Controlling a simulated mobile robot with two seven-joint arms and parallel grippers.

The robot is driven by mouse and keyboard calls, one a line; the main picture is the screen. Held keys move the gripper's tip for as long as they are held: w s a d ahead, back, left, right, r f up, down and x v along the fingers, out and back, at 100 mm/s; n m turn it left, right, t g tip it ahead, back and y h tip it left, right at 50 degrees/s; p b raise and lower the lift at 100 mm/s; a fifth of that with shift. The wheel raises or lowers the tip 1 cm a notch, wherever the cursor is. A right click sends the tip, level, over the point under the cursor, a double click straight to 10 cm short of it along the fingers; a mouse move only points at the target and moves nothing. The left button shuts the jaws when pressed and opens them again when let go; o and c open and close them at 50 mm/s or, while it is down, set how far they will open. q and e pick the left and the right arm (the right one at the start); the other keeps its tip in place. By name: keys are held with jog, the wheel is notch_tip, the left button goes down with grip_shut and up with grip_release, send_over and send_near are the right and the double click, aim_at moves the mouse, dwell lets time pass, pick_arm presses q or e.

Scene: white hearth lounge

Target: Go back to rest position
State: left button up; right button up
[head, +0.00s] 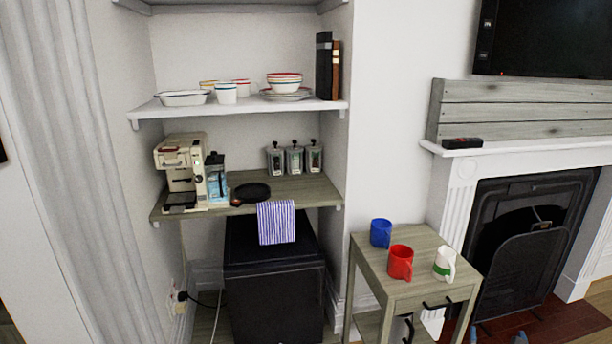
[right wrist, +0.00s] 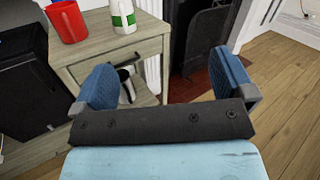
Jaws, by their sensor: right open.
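My right gripper (right wrist: 167,82) is open, with its two blue fingers wide apart and nothing between them in the right wrist view. Its blue fingertips (head: 497,338) just show at the bottom edge of the head view, in front of the fireplace and to the right of the small wooden side table (head: 372,262). It is apart from the mugs on the table top. My left gripper is not in view.
A blue mug (head: 381,233), a red mug (head: 400,262) and a white-green mug (head: 444,264) stand on the side table. A dark fireplace screen (head: 528,268) stands behind. Wooden floor (right wrist: 285,105) is clear at right in the wrist view.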

jog(key=s+a+f+m+g+y, duration=0.3)
jog(key=s+a+m+y, duration=0.1)
jog(key=s+a+m, duration=0.4)
jog(key=s+a+f+m+g+y, duration=0.2)
jog(key=s+a+f+m+y, duration=0.25)
jog(key=s+m, duration=0.4)
jog(key=s+a+f+m+g+y, duration=0.2)
jog(key=s+a+m+g+y, duration=0.1)
jog(key=s+a+m, duration=0.55)
jog(key=w+a+r+m+t, duration=0.15)
jog(key=a+m, duration=0.35)
jog(key=a, duration=0.5)
pick_arm(q)
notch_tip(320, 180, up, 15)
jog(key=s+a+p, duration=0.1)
jog(key=p, duration=1.9)
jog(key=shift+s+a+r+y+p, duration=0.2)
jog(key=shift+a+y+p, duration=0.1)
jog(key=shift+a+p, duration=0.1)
pick_arm(e)
notch_tip(320, 180, up, 15)
jog(key=s, duration=0.1)
jog(key=shift+s+d+r, duration=0.2)
jog(key=shift+d, duration=0.1)
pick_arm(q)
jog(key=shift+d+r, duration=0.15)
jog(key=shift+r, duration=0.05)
pick_arm(e)
jog(key=shift+t, duration=0.25)
